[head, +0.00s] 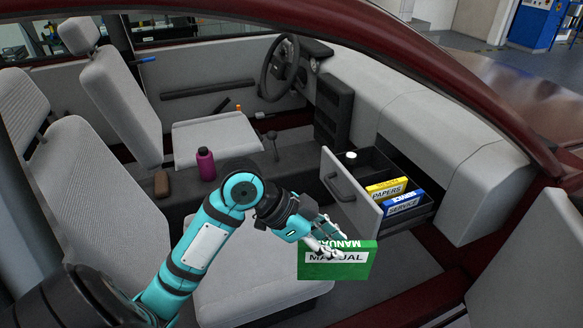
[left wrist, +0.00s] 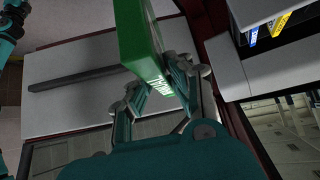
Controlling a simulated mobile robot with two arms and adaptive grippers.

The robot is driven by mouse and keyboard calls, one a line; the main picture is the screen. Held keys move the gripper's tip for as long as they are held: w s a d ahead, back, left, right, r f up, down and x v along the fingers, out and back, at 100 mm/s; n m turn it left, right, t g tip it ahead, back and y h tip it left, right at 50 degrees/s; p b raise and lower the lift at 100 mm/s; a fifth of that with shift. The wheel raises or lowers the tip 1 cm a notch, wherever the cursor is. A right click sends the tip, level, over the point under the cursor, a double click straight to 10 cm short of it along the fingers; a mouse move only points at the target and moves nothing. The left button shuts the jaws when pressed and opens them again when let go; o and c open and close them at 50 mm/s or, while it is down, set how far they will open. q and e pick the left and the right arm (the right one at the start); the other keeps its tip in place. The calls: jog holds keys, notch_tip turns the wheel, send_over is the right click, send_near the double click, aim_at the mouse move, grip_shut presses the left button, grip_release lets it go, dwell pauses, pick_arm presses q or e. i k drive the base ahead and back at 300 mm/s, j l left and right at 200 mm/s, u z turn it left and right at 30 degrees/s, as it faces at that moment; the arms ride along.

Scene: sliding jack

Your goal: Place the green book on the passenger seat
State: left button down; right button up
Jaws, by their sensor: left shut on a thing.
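The green book (head: 335,268), marked "MANUAL", hangs in my left gripper (head: 328,240), which is shut on its upper edge. It is in front of the open drawer, above the right front part of the passenger seat (head: 245,290). In the left wrist view the green book (left wrist: 138,35) sits between the fingers of the left gripper (left wrist: 155,85). The seat's cushion is partly hidden by my left arm and the book. Whether the book touches the cushion cannot be told. My right gripper is not in view.
The open drawer (head: 350,198) holds a yellow "PAPERS" book (head: 387,188), a blue "SERVICE" book (head: 404,204) and a white-capped item (head: 350,157). A pink bottle (head: 206,163) and a brown object (head: 162,184) stand between the seats. The dark red door frame (head: 455,80) borders the opening.

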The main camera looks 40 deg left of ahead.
aim_at(227, 257)
jog(key=i+l+u, duration=0.2)
jog(key=u, duration=0.3)
jog(key=i+l+u, duration=0.2)
jog(key=l+u, duration=0.15)
jog(key=u, duration=0.15)
jog(key=i+l+u, duration=0.1)
jog(key=l+u, duration=0.25)
jog(key=u, duration=0.15)
